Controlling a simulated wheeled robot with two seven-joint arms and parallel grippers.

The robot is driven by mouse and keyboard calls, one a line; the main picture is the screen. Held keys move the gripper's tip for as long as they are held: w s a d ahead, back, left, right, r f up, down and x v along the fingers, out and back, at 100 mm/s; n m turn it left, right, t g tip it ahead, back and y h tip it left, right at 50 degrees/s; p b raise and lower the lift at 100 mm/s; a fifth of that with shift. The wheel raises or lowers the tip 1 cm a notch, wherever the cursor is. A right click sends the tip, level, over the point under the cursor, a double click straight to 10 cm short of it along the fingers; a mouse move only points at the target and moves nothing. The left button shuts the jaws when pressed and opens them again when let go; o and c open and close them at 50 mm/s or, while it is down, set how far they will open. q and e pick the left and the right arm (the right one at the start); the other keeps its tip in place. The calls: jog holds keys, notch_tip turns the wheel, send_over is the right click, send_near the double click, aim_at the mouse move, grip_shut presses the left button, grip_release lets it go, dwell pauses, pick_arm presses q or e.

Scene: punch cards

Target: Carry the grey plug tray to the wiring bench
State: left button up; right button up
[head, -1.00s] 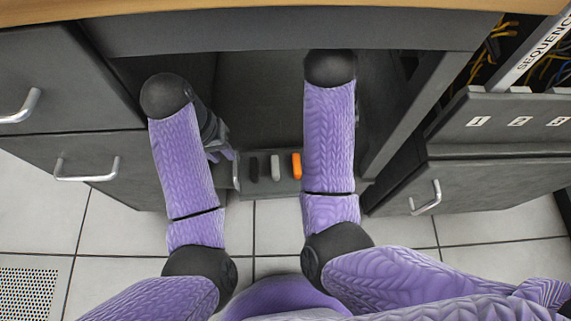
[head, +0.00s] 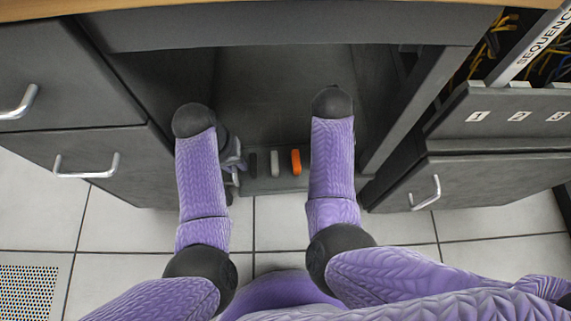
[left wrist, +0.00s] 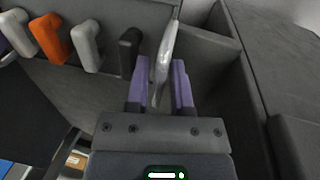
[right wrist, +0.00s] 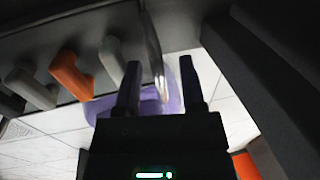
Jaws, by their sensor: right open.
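The grey plug tray (head: 268,185) sits low in the open bay, with a black plug (head: 252,163), a grey plug (head: 274,163) and an orange plug (head: 296,161) in a row. My left gripper (head: 236,165) is at its left end. In the left wrist view the silver handle (left wrist: 165,52) stands between my left fingers (left wrist: 160,82); whether both touch it is unclear. In the right wrist view another silver handle (right wrist: 154,55) lies between my spread right fingers (right wrist: 162,80), with a gap beside it. My right gripper is hidden behind its arm in the head view.
A drawer cabinet (head: 70,95) stands left of the bay. At right are a cabinet with a handle (head: 426,195) and numbered panels (head: 495,118). The benchtop edge (head: 180,5) overhangs the bay. Tiled floor (head: 270,240) lies in front.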

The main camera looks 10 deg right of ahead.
pick_arm(q)
grip_shut()
pick_arm(e)
jog(key=c, duration=0.5)
grip_shut()
pick_arm(q)
jog(key=shift+r, duration=0.1)
pick_arm(e)
jog(key=shift+r, duration=0.1)
dwell(0.4)
